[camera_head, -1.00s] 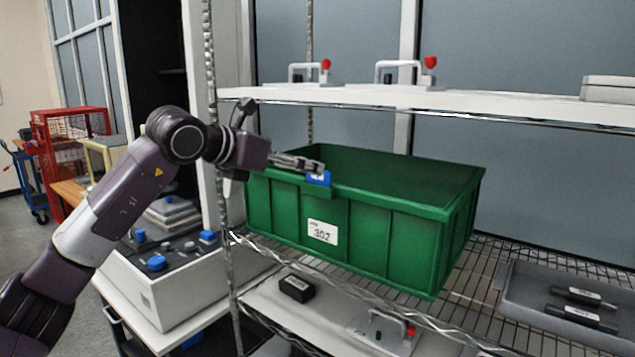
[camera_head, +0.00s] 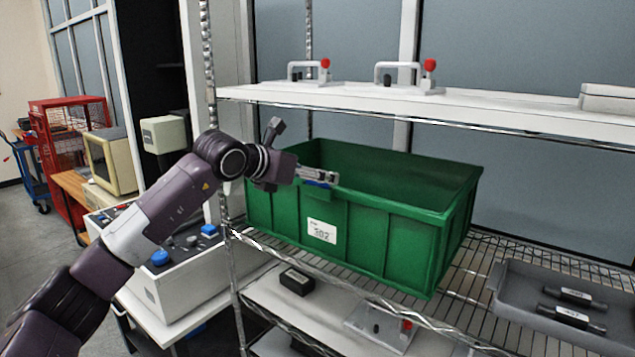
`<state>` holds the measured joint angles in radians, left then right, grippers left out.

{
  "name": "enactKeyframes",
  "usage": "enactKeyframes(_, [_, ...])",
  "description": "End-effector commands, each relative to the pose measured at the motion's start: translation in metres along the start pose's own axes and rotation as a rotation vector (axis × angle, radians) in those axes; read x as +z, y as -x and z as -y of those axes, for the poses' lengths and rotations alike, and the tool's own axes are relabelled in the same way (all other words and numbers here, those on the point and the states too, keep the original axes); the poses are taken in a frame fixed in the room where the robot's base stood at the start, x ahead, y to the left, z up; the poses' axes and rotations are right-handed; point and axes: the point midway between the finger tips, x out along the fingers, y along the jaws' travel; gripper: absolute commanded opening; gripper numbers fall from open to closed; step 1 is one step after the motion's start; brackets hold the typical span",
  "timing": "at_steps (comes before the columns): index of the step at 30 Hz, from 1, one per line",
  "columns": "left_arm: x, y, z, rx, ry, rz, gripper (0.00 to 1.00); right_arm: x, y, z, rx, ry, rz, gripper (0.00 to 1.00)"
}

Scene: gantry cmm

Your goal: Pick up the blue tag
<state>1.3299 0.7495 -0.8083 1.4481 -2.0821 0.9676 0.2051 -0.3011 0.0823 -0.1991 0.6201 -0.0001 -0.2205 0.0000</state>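The blue tag (camera_head: 318,184) is at the front left rim of the green bin (camera_head: 375,236). Only a thin blue strip of it shows, just under the fingers. My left gripper (camera_head: 330,177) reaches in from the left, with its fingers right over the tag in the picture and largely hiding it. I cannot tell whether the fingers touch the tag or have closed on it. My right gripper is not in view.
The bin stands on a wire shelf (camera_head: 465,290), below a white shelf (camera_head: 400,98) bearing clamps with red knobs. A grey tray (camera_head: 520,312) with dark cylinders lies at right. A control box (camera_head: 165,285) with blue knobs stands below my arm.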

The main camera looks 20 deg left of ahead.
Motion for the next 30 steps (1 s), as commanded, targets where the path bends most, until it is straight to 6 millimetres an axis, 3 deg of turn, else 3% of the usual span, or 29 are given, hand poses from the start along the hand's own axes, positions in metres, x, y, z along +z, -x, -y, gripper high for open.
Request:
enactKeyframes(9, [0.0, 0.0, 0.0, 0.0, 0.0, 0.0, 0.37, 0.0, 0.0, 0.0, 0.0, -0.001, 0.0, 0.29])
enactKeyframes(20, [0.004, 0.002, 0.0, 0.0, 0.0, 0.001, 0.37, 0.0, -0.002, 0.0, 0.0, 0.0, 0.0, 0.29])
enactKeyframes(30, [0.043, 0.018, 0.001, 0.0, 0.001, 0.006, 0.37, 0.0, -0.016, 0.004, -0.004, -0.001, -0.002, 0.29])
